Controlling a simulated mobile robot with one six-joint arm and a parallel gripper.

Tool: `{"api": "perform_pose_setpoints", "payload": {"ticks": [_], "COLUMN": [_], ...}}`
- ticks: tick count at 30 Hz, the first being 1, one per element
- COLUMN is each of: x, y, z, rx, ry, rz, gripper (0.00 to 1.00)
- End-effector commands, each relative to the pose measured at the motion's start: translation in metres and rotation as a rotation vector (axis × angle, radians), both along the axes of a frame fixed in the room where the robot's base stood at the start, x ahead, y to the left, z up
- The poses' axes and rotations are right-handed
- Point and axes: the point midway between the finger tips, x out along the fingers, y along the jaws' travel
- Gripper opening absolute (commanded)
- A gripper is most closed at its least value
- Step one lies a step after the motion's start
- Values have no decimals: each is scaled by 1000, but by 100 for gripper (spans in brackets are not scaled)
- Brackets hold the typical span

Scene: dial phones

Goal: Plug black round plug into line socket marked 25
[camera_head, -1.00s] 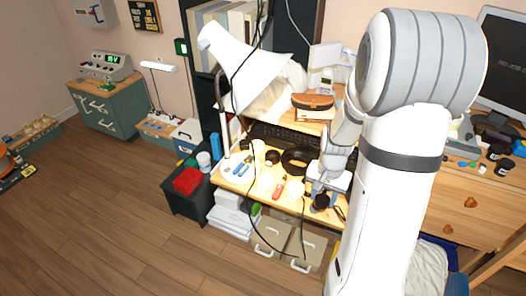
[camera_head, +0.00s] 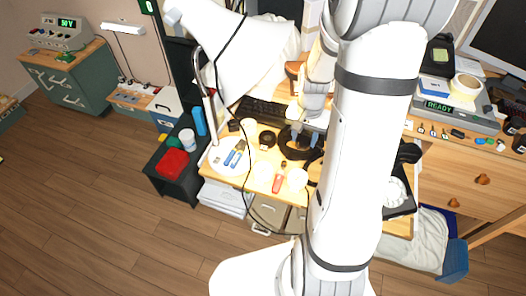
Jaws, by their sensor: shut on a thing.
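My gripper (camera_head: 298,138) is at the end of the white arm, low over the wooden desk (camera_head: 262,176). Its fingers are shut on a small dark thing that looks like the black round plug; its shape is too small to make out. A black cable coil (camera_head: 292,150) lies behind and around the fingertips. A thin black cord hangs from the desk's front edge. A black dial phone (camera_head: 396,196) with a pale dial stands right of my arm, partly hidden by it. I cannot make out a socket marked 25.
A white lamp (camera_head: 232,50) leans over the desk's left part. Blue-handled tools (camera_head: 236,153), a red tool (camera_head: 278,183) and a black tape roll (camera_head: 267,139) lie on the desk. A device reading READY (camera_head: 448,108) stands on the right. My arm hides the desk's middle right.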

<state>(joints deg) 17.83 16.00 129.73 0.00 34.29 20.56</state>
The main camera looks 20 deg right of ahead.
Motion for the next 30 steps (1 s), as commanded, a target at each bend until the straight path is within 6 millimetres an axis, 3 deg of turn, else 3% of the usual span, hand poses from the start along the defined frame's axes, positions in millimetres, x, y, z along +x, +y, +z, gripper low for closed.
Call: {"api": "perform_pose_setpoints", "payload": {"ticks": [5,9,16,21,30], "x": [8,14,17,16,16], "y": [25,60,106,119,119], "z": [-22,-42,-60,-62,-76], "rx": [-1,0,0,1,1], "ry": [-3,-4,-4,-3,-2], "rz": [116,282,503,566,569], "gripper": [23,23,23,23,23]}}
